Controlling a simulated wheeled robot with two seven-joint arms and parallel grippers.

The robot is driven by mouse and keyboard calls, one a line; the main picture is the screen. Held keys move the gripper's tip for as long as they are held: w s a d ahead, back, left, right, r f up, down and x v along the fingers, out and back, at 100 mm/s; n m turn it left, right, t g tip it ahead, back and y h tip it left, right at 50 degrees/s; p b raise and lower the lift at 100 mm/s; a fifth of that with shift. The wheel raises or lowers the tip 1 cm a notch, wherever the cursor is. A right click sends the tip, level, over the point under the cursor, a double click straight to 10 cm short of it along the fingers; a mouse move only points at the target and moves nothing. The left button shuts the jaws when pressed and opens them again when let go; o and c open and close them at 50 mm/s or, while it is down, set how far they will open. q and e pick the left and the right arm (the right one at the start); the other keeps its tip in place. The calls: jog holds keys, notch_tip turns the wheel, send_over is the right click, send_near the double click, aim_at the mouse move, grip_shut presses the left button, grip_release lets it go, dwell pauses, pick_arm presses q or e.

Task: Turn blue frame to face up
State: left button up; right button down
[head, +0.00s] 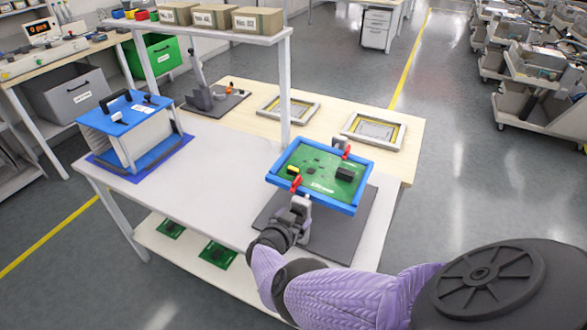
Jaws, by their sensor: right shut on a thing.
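The blue frame (352,209) holds a green circuit board (318,170) with a black block and a yellow part showing on its upper side. It sits raised above a dark mat (345,235) on the right part of the table, looking roughly level. Red clamp pieces show at its near left edge (296,184) and its far edge (347,152). My right gripper (300,204) is at the frame's near edge and appears shut on it; the exact contact is hard to see. My left gripper is not in view.
A blue-and-white rack (128,130) stands on a blue mat at left. Two grey trays (375,131) (289,108) and a dark stand (206,98) are behind. A shelf post (285,95) rises nearby. The white tabletop (215,160) between rack and frame is clear.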

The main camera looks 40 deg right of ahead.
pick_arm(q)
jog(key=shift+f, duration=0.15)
pick_arm(e)
jog(key=shift+n, duration=0.3)
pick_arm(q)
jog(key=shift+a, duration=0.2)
pick_arm(e)
jog(key=shift+g, duration=0.3)
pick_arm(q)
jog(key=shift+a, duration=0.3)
pick_arm(e)
grip_release()
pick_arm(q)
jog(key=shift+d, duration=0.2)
